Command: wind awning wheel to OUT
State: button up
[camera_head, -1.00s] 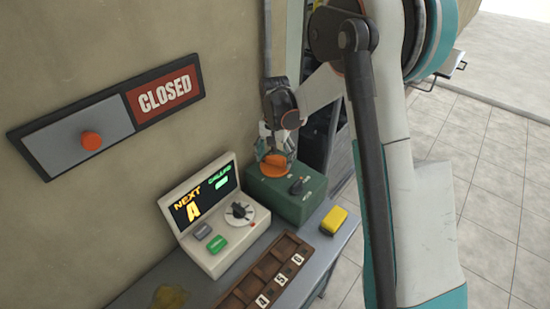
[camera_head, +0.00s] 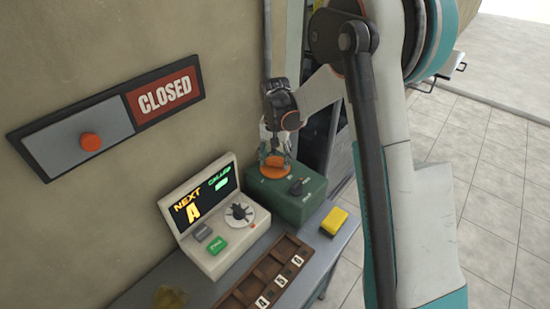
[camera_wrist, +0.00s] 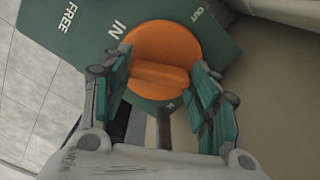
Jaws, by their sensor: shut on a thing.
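The orange awning wheel (camera_wrist: 165,50) sits on top of the green box (camera_head: 312,201). The wrist view shows a raised bar across the wheel and the labels FREE, IN and OUT on the green box face (camera_wrist: 90,30). OUT is at the upper right of that view and IN at the upper left. My gripper (camera_head: 274,158) is above the wheel. In the wrist view its two green-padded fingers (camera_wrist: 160,88) stand on either side of the wheel's bar, shut on it.
A console with a NEXT display (camera_head: 204,196) and a dial stands left of the box. A CLOSED sign (camera_head: 165,92) is on the wall.

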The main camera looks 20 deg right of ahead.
jog(key=n, duration=1.2)
jog(key=shift+n+b, duration=0.3)
dwell(0.4)
jog(key=o, duration=1.1)
jog(key=shift+c, duration=0.2)
notch_tip(320, 180, up, 12)
